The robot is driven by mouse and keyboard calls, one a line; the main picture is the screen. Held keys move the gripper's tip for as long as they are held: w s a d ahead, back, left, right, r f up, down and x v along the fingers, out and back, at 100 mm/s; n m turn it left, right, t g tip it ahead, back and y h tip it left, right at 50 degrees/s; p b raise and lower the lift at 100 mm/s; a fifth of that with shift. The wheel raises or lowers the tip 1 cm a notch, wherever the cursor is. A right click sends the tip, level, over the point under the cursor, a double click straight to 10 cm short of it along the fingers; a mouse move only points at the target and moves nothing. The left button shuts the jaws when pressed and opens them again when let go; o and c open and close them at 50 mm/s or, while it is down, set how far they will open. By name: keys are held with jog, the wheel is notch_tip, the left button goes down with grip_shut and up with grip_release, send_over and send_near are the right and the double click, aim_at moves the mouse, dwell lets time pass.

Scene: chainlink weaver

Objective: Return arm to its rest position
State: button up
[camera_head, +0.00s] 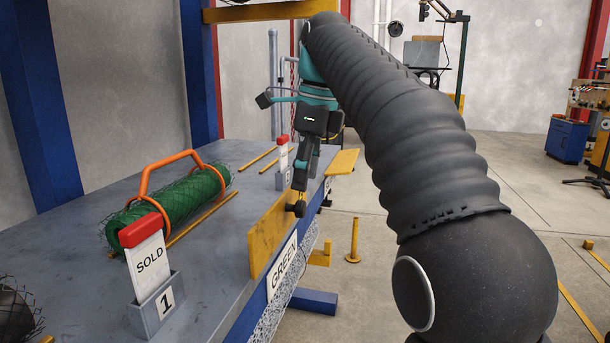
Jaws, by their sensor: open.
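My arm reaches from the lower right up over the table's right edge and bends down at its far end. My gripper (301,190) hangs there, pointing down, near the top edge of a yellow board (270,240) at the table's side. From this angle I cannot tell if it touches the board. The gripper holds nothing that I can see. Its fingers are small and partly overlap in this view.
The grey table (90,250) bears a green mesh roll (180,207) with an orange handle (150,165), a SOLD tag in holder 1 (157,305) and a second red-topped tag (283,150). A yellow post (353,240) stands on the floor. Floor at right is mostly open; a blue cabinet (567,140) stands far back.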

jog(key=s+d+f+n+t, duration=0.1)
jog(key=s+d+f+n, duration=0.2)
jog(key=s+f+n, duration=0.4)
jog(key=s+d+f+n+t+h, duration=0.1)
jog(key=s+d+f+n+t, duration=0.1)
jog(key=s+d+f+n, duration=0.2)
jog(key=s+d+f+n+t, duration=0.2)
jog(key=s+d+f+n, duration=0.1)
jog(key=s+f+n, duration=0.8)
notch_tip(320, 180, down, 4)
jog(key=shift+s+d+h, duration=0.35)
jog(key=shift+s+h, duration=0.05)
jog(key=shift+s, duration=0.5)
